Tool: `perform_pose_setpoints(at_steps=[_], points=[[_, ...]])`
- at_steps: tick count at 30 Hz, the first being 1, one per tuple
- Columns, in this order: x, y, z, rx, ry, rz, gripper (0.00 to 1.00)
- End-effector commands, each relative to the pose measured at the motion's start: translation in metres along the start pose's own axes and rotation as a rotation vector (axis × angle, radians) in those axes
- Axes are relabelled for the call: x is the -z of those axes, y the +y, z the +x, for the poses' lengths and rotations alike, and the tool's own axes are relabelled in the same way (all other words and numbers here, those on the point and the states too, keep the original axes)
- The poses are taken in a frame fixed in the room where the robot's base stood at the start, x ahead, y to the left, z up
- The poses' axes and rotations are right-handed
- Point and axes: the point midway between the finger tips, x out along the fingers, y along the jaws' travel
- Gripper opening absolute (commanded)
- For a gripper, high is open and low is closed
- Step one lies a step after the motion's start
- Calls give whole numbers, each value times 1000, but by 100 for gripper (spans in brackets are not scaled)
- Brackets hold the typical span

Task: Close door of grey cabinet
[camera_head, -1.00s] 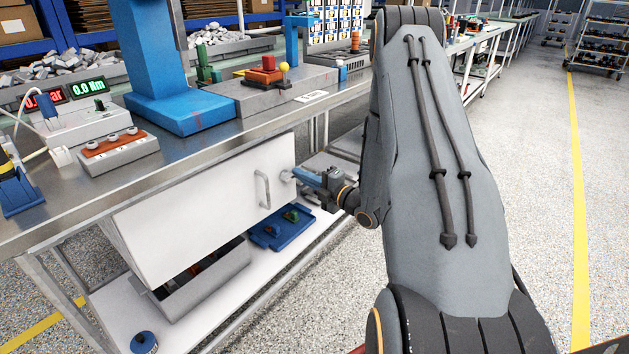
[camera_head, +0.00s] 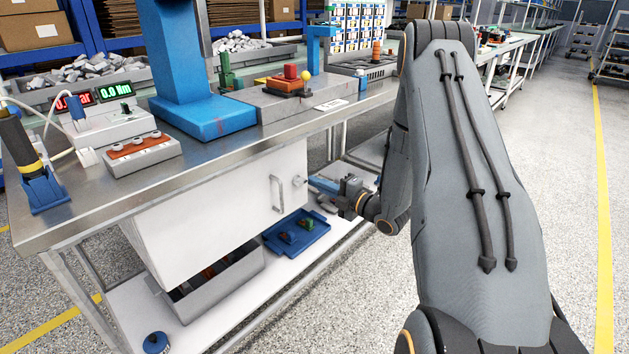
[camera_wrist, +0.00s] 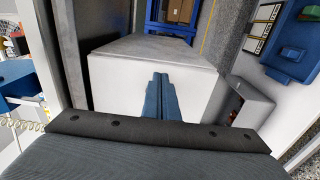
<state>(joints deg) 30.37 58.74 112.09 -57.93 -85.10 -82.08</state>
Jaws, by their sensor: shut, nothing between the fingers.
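I cannot tell whether the door is fully shut or slightly ajar. In the wrist view my gripper's dark blue fingers (camera_wrist: 162,82) are together and overlap a white panel (camera_wrist: 112,83) below a grey top. Contact with it cannot be made out.
The workbench top (camera_head: 200,165) overhangs the cabinet. On the white lower shelf (camera_head: 245,310) are a grey bin (camera_head: 215,290) and a blue tray (camera_head: 297,232). My arm hides part of the area at right. The floor (camera_head: 570,200) at the right is clear.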

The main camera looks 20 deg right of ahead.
Motion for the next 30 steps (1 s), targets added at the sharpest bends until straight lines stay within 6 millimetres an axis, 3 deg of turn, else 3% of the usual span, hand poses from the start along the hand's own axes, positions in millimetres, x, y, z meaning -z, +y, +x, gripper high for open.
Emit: perform_pose_setpoints(at_steps=[6,15,25,30], points=[[-4,-1,-54,3,-14,7,0],[1,-2,-99,3,-4,6,0],[2,-2,-107,8,-3,7,0],[3,4,-83,110,-26,46,0]])
